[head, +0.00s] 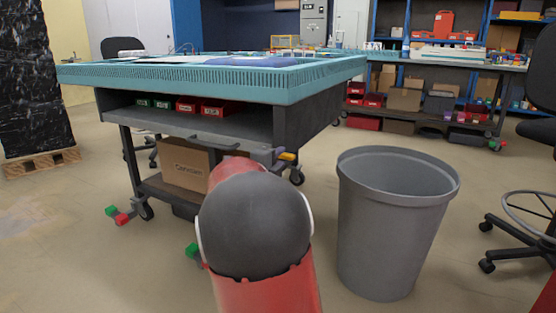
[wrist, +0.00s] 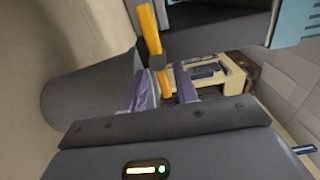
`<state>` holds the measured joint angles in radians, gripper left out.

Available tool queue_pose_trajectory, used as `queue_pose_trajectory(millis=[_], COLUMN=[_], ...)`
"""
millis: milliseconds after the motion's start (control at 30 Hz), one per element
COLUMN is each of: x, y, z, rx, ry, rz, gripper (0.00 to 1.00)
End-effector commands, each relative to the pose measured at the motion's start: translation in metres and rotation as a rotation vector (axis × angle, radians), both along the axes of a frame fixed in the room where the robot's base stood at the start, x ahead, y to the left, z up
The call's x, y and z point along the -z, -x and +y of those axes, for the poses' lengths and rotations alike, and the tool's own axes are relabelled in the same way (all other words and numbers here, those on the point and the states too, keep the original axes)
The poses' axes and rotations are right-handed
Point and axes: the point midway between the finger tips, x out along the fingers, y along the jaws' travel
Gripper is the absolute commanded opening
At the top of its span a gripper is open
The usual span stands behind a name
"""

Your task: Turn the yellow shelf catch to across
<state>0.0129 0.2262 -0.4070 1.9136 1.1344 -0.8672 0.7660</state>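The yellow shelf catch (wrist: 147,28) is a bar with a dark piece partway along it. In the wrist view it runs from the top edge down toward my gripper (wrist: 163,92). Its near end lies between the two purple-grey fingers, with a gap beside it, so the fingers look open around it. I cannot tell whether either finger touches it. In the head view, the catch (head: 287,156) is a small yellow patch by the table's front right leg. My gripper (head: 266,157) is just left of it, partly hidden by my arm.
The workbench (head: 180,78) has a lower shelf with a cardboard box (head: 184,165). A grey bin (head: 390,225) stands close on the right and also shows in the wrist view (wrist: 85,108). Office chairs stand at the right edge.

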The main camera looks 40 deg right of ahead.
Motion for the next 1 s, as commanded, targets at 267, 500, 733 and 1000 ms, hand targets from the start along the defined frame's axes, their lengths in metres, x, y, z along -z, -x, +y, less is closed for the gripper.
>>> queue_pose_trajectory(millis=[267,500,733,1000], x=[-0.001,-0.002,-0.002,-0.001], y=[0.0,0.009,0.024,0.03], z=[0.0,0.024,0.059,0.073], rx=[0.0,-0.003,-0.002,0.0], ry=[0.002,0.001,0.001,0.001], rz=[-0.001,-0.001,0.0,0.0], gripper=[0.34,0.34,0.34,0.34])
